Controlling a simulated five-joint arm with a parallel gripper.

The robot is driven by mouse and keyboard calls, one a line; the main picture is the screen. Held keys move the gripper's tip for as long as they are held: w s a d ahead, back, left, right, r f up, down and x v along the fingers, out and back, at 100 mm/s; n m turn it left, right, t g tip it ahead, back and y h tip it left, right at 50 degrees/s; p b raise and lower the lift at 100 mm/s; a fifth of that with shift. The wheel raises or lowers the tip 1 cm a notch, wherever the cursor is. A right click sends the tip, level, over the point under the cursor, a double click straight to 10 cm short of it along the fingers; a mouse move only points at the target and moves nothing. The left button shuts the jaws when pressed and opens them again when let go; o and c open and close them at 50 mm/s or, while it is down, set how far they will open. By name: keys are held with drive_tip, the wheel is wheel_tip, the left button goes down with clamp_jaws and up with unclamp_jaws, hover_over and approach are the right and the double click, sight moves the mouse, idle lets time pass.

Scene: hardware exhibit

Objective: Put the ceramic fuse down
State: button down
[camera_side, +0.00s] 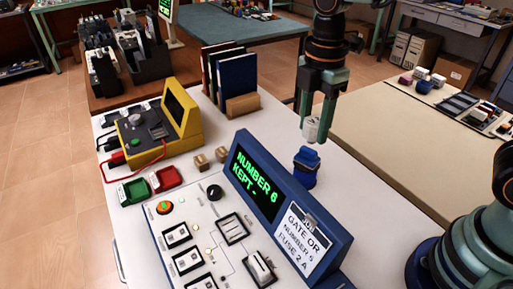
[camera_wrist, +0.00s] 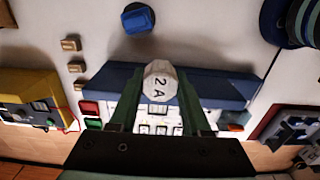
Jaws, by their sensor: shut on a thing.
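The white ceramic fuse (camera_side: 311,130) is between the fingers of my gripper (camera_side: 317,118), which is shut on it. In the wrist view the fuse (camera_wrist: 160,80) shows its faceted end marked "2 A", with the green fingers of my gripper (camera_wrist: 160,98) on both sides. In the side view the fuse hangs just above a blue object (camera_side: 305,168) on the white table. In the wrist view that blue object (camera_wrist: 138,18) lies above the fuse in the picture. I cannot tell the exact gap between them.
A blue console (camera_side: 290,215) reads "NUMBER 6 KEPT -" and bears a card (camera_side: 303,240) mentioning fuse 2 A. A switch panel (camera_side: 205,235), green tray (camera_side: 134,192), red tray (camera_side: 166,178), small tan blocks (camera_side: 201,162) and yellow tester (camera_side: 160,130) stand left. Binders (camera_side: 238,80) stand behind.

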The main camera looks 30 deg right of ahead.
drive_tip(key=shift+d+r, duration=0.1)
drive_tip(key=shift+r, duration=0.2)
drive_tip(key=shift+d+m, duration=0.25)
drive_tip(key=shift+m, duration=0.25)
drive_tip(key=d+f+m, duration=0.3)
drive_tip(key=d+m, duration=0.8)
drive_tip(key=m, duration=0.6)
drive_tip(key=w+a+r, duration=0.1)
drive_tip(key=w+r, duration=0.1)
drive_tip(key=w, duration=0.9)
drive_tip(key=w+a+r, duration=0.1)
drive_tip(key=w+r, duration=0.1)
drive_tip(key=w, duration=0.9)
drive_tip(key=f, duration=2)
drive_tip(key=shift+a+f, duration=0.2)
drive_tip(key=shift+f, duration=0.15)
drive_tip(key=shift+c, duration=1.8)
unclamp_jaws()
